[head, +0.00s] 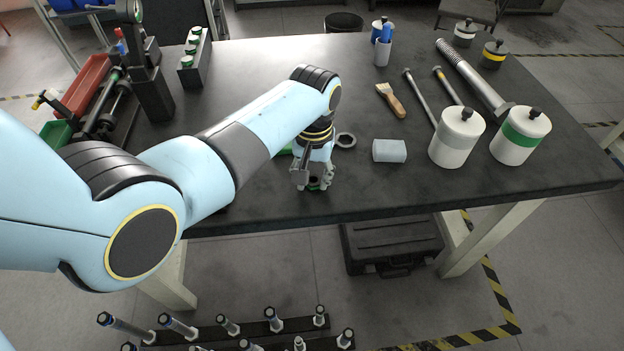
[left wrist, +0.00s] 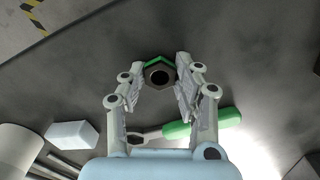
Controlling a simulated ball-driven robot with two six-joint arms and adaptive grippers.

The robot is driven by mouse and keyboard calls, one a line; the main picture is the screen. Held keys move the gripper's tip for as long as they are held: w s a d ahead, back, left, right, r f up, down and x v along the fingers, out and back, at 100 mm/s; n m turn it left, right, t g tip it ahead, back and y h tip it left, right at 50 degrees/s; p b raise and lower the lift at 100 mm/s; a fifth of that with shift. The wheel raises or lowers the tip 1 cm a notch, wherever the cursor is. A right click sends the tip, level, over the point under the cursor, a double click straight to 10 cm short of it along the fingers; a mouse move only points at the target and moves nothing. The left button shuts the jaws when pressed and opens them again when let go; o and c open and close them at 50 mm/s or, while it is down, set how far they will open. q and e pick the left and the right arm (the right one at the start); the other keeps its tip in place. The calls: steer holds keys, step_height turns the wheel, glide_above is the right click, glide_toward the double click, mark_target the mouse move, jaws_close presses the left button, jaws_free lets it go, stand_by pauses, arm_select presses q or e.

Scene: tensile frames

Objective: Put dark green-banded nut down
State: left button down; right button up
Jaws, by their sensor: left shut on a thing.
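The dark green-banded nut (left wrist: 160,77) sits between the fingertips of my left gripper (left wrist: 159,82) in the left wrist view, its hole facing the camera. In the head view the nut (head: 315,184) shows only partly, low between the fingers near the table's front edge. My left gripper (head: 314,178) is shut on it and points down at the dark table (head: 270,205). I cannot tell whether the nut touches the tabletop. My right gripper is in neither view.
A green-handled wrench (left wrist: 200,124) lies close behind my left gripper. A pale block (head: 389,151), a brush (head: 391,100), two white canisters (head: 456,140) and a large bolt (head: 470,75) lie to the right. A rack (head: 195,65) stands back left. Table's front strip is clear.

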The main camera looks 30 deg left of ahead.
arm_select(q)
steer(key=shift+d+r, duration=0.1)
steer(key=shift+d, duration=0.05)
steer(key=c, duration=1)
jaws_free()
steer(key=shift+o, duration=0.2)
steer(key=shift+r, duration=0.35)
step_height(320, 180, up, 11)
steer(key=p, duration=0.1)
steer(key=shift+r, duration=0.2)
